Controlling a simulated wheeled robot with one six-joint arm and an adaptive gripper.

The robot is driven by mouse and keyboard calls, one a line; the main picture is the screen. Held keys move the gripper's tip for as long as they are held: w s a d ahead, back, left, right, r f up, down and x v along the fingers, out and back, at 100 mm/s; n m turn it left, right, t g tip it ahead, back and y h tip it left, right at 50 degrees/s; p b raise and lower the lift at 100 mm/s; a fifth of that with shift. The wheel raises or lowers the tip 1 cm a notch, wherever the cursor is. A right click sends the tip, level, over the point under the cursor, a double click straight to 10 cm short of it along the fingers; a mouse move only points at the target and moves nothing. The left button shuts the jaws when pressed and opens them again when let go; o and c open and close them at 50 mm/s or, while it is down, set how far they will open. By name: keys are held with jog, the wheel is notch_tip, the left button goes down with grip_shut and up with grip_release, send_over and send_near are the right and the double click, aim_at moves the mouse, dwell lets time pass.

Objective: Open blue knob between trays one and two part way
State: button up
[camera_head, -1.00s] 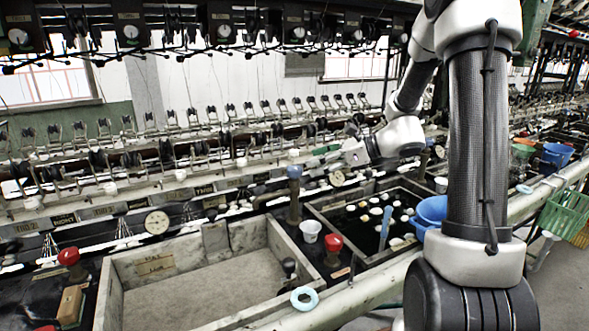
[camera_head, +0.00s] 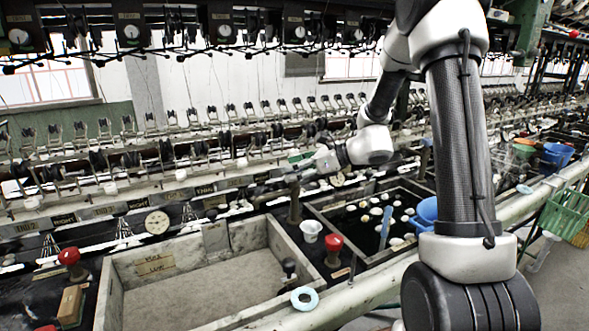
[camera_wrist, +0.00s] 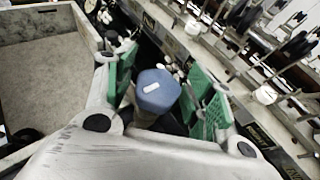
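The blue knob (camera_wrist: 157,92) has a hexagon-like top with a small white mark. In the wrist view it lies between the green-padded fingers of my gripper (camera_wrist: 163,90), with a gap visible on its right side. In the head view my gripper (camera_head: 302,163) is at the top of the knob's brown post (camera_head: 295,208) and hides the blue top. The post stands between the pale, empty-looking stone tray (camera_head: 118,268) and the dark tray with floating white cocoons (camera_head: 335,222). My gripper is open; contact with the knob cannot be told.
A red knob (camera_head: 333,243) and a white cup (camera_head: 311,231) stand near the post. A row of reeling frames and a pale rail run behind it. A front pipe (camera_head: 350,297) carries a light-blue ring (camera_head: 304,298). A blue bucket (camera_head: 427,211) stands at right.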

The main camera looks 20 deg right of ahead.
jog(key=c, duration=0.7)
jog(key=shift+o, duration=0.2)
jog(key=shift+n+g, duration=0.3)
jog(key=n+g+y, duration=0.1)
jog(key=n+g, duration=0.2)
jog(key=shift+y, duration=0.3)
jog(key=shift+n+g+y, duration=0.3)
jog(key=shift+n+g, duration=1.7)
jog(key=shift+g, duration=0.5)
jog(key=o, duration=1)
